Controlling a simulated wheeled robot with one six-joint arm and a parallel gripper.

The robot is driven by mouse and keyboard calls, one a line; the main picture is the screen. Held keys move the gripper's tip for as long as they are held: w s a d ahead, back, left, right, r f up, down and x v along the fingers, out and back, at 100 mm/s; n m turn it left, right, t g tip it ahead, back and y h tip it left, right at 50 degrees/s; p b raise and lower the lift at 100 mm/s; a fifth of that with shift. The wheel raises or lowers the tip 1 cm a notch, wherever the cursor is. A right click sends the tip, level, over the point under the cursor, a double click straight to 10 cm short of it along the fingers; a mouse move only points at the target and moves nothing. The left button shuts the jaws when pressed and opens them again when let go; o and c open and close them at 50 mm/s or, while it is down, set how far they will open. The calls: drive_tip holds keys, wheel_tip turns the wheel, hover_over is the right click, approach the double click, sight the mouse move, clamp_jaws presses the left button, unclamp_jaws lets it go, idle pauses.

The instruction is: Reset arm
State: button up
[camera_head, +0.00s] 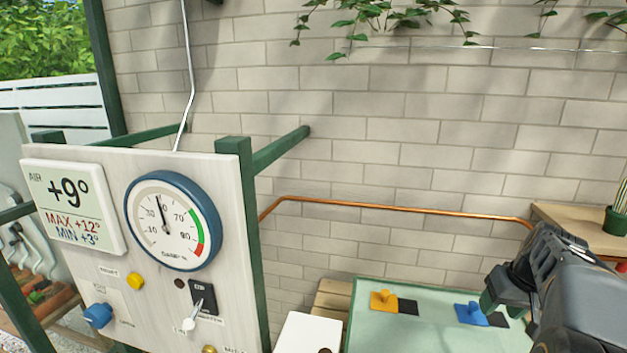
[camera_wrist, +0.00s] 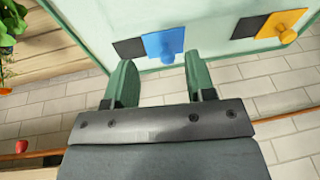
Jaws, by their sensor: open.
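My gripper (camera_wrist: 162,90) shows in the wrist view with its two green fingers apart and nothing between them. In the head view my arm is at the lower right, with the gripper (camera_head: 492,297) beside the pale green panel (camera_head: 430,335). A blue piece with a knob (camera_wrist: 163,43) is on the panel just beyond the fingertips in the wrist view; it also shows in the head view (camera_head: 470,314). The gripper appears apart from it.
An orange knobbed piece (camera_head: 383,299) is on the same panel. A control board (camera_head: 105,270) with a round dial (camera_head: 172,222) stands at left. A copper pipe (camera_head: 400,207) runs along the brick wall. A wooden shelf (camera_head: 570,228) with a potted cactus (camera_head: 616,218) is at right.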

drive_tip(key=shift+m+h, duration=0.4)
drive_tip(key=shift+h, duration=0.2)
drive_tip(key=s+a+f, duration=0.1)
drive_tip(key=a, duration=0.4)
drive_tip(key=s+a+f, duration=0.2)
drive_tip(key=a, duration=0.3)
drive_tip(key=s+a+f, duration=0.1)
drive_tip(key=a, duration=0.4)
drive_tip(key=shift+s+a+f, duration=0.2)
drive_tip(key=shift+a+f, duration=0.15)
drive_tip(key=shift+a, duration=0.05)
drive_tip(key=s+a+n+t, duration=0.1)
drive_tip(key=s+a+n, duration=0.2)
drive_tip(key=a, duration=0.6)
drive_tip(key=shift+s+n+y, duration=0.25)
drive_tip(key=shift+n+y, duration=0.05)
drive_tip(key=shift+n, duration=0.1)
